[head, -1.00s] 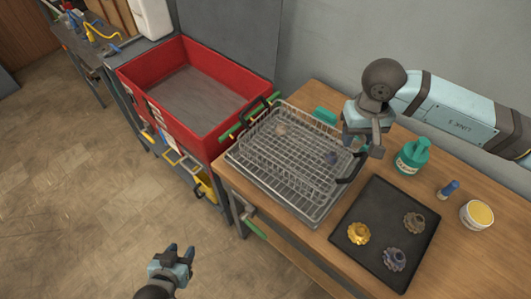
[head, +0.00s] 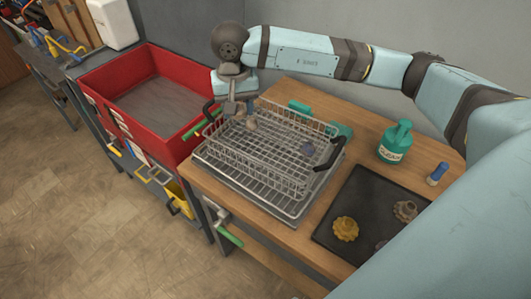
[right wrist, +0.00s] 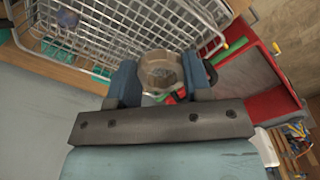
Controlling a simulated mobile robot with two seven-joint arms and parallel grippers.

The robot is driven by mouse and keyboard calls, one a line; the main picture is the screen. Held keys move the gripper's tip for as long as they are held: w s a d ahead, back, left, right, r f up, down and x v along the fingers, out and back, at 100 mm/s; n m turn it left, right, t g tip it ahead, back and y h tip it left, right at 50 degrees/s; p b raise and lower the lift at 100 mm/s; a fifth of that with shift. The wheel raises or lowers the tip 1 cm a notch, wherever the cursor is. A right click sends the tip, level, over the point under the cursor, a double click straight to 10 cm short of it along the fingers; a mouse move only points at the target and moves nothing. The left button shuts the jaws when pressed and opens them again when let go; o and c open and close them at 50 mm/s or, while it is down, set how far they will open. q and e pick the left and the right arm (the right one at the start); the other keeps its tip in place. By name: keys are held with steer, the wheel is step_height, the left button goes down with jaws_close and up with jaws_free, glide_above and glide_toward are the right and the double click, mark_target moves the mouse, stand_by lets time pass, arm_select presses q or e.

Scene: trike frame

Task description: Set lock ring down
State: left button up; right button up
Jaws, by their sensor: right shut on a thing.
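My right gripper (head: 240,108) is at the back left corner of the wire rack (head: 262,190). In the right wrist view, its jaws (right wrist: 160,88) are shut on a round grey-brown ring (right wrist: 160,70). The same ring (head: 250,123) seems to show beside the fingertips in the head view, at the rack's far left end. I cannot tell whether it touches the wires. A blue-grey ring (head: 307,148) sits in the rack to the right. A gold ring (head: 345,228) and a brown ring (head: 405,211) lie on the dark tray (head: 352,190). My left gripper is out of view.
A red bin (head: 105,72) stands left of the wooden table (head: 320,98). A green bottle (head: 395,142) and a blue marker-like item (head: 437,174) stand at the right. My right arm spans the back and hides the tray's right corner.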

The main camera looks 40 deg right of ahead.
steer(key=w+r+m+b, duration=0.1)
steer(key=w+r+m, duration=0.1)
steer(key=w, duration=0.1)
steer(key=p, duration=0.2)
glide_above(238, 145)
steer(key=s+a, duration=0.1)
steer(key=s, duration=0.1)
steer(key=shift+m, duration=0.4)
step_height(238, 145, down, 15)
steer(key=shift+f, duration=0.2)
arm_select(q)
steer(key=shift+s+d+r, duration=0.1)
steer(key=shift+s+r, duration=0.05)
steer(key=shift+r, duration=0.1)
arm_select(e)
steer(key=shift+f, duration=1.75)
steer(key=shift+s+f, duration=0.1)
steer(key=shift+f, duration=0.05)
steer(key=o, duration=1)
steer(key=shift+c, duration=0.2)
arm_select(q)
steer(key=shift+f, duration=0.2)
